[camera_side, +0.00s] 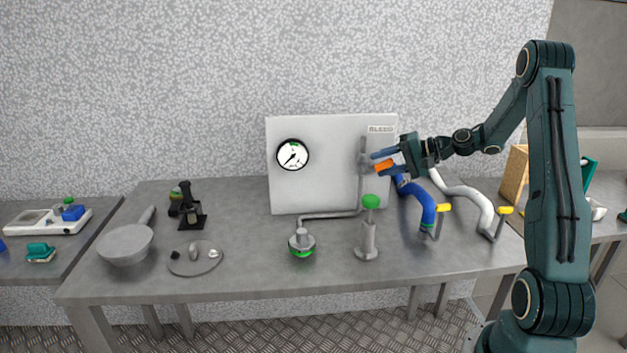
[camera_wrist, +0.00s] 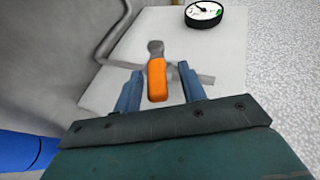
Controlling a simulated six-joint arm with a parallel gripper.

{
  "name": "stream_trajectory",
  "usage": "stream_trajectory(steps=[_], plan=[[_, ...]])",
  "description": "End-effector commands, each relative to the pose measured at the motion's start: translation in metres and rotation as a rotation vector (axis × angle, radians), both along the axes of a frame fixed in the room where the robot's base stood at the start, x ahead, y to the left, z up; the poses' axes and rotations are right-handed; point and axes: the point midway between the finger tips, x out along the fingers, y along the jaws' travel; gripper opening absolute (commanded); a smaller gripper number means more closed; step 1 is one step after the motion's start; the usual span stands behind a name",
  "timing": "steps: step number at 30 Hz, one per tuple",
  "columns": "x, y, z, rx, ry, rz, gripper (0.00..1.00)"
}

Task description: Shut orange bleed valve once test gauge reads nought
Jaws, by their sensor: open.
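The orange bleed valve handle (camera_side: 384,167) is on the grey vertical pipe (camera_side: 363,185) at the right of the white panel (camera_side: 330,195), below the BLEED label. In the wrist view the orange handle (camera_wrist: 157,80) lies crosswise to the pipe. My gripper (camera_side: 377,163) is open, with one blue finger on each side of the handle; the wrist view shows gaps between handle and fingers (camera_wrist: 160,72). The round test gauge (camera_side: 292,155) is on the panel's left; its needle points to the lower left in the side view. Its figures are too small to read.
A green-topped hand pump (camera_side: 368,235) stands in front of the panel. A pipe fitting with a green base (camera_side: 302,243) is left of it. A pan (camera_side: 127,245) stands at the left.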

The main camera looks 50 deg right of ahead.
Motion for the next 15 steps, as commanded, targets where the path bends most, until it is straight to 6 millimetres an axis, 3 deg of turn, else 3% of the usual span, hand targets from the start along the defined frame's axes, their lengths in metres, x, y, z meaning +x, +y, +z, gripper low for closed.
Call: stream_trajectory(steps=[15], plan=[[0.007, 0.007, 0.014, -0.197, 0.192, 0.003, 0.41]])
